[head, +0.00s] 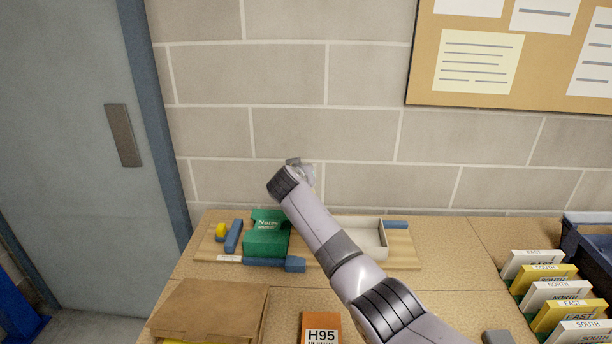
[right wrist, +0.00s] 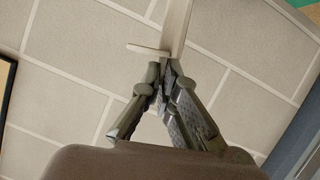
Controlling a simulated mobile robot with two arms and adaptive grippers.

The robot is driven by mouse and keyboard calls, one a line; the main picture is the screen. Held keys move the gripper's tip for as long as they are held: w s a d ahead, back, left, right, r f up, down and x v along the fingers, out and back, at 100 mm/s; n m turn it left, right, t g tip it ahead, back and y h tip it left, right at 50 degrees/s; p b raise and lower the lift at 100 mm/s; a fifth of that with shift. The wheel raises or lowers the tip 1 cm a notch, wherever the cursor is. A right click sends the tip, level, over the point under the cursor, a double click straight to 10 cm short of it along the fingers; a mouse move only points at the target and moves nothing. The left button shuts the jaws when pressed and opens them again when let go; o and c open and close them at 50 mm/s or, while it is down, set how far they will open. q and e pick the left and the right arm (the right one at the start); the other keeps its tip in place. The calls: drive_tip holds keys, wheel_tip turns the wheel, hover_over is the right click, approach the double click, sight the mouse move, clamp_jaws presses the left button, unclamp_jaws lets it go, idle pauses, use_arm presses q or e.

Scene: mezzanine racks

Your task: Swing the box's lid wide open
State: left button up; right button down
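The shallow cream box (head: 384,238) stands on a wooden board, partly hidden behind my right arm. Its inside shows, so it is uncovered. In the right wrist view a thin cream panel (right wrist: 177,28), seen nearly edge-on, looks like its lid, with a short lip (right wrist: 146,50) sticking out to the left. My right gripper (right wrist: 167,72) has its fingertips closed together at the panel's end and appears to pinch it. In the head view my right gripper (head: 304,172) is up against the wall background, left of and above the box; the lid is mostly hidden there. My left gripper is out of view.
A green box marked Notes (head: 266,243) sits left of the arm, with blue blocks (head: 262,262) and a yellow piece (head: 221,230) beside it. A brown folder (head: 210,308), an orange H95 card (head: 321,325) and a card rack (head: 548,290) occupy the front. The brick wall rises behind.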

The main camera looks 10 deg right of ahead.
drive_tip(key=shift+a, duration=0.15)
idle(0.3)
drive_tip(key=c, duration=1.8)
unclamp_jaws()
drive_tip(key=shift+c, duration=0.2)
drive_tip(key=v, duration=1.2)
drive_tip(key=shift+f, duration=0.15)
